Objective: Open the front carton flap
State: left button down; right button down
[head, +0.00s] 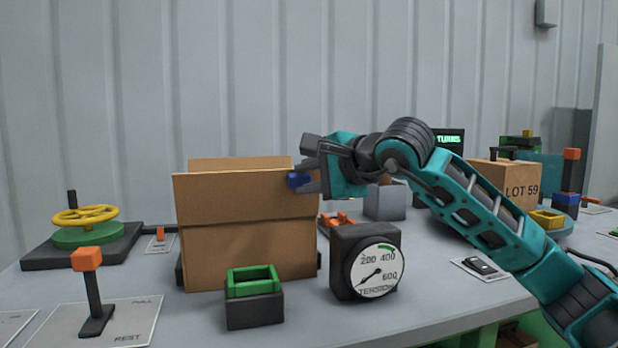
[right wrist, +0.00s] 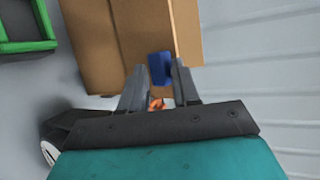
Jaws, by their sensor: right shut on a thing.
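The brown carton (head: 245,255) stands on the grey table, left of the middle in the head view. Its front flap (head: 235,200) shows as a wide band along the top of the front side, and a back panel (head: 240,163) rises behind it. A blue tab (head: 296,180) sits at the carton's upper right. My right gripper (head: 306,178) reaches in from the right and is shut on this blue tab. The right wrist view shows the tab (right wrist: 160,68) between the fingertips of my right gripper (right wrist: 160,80), against the carton (right wrist: 105,45). My left gripper is not in view.
A tension gauge (head: 373,270) and a green-rimmed box (head: 253,305) stand close before the carton. An orange-topped lever (head: 92,290) and a yellow wheel (head: 85,217) are at the left. A LOT 59 box (head: 510,187) stands at the right.

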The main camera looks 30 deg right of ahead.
jog(key=shift+f+g, duration=0.3)
jog(key=shift+f, duration=0.85)
jog(key=c, duration=1)
grip_release()
jog(key=shift+w, duration=0.1)
jog(key=shift+o, duration=0.2)
jog(key=v, duration=1.3)
jog(key=shift+r, duration=0.4)
jog(key=shift+a, duration=0.1)
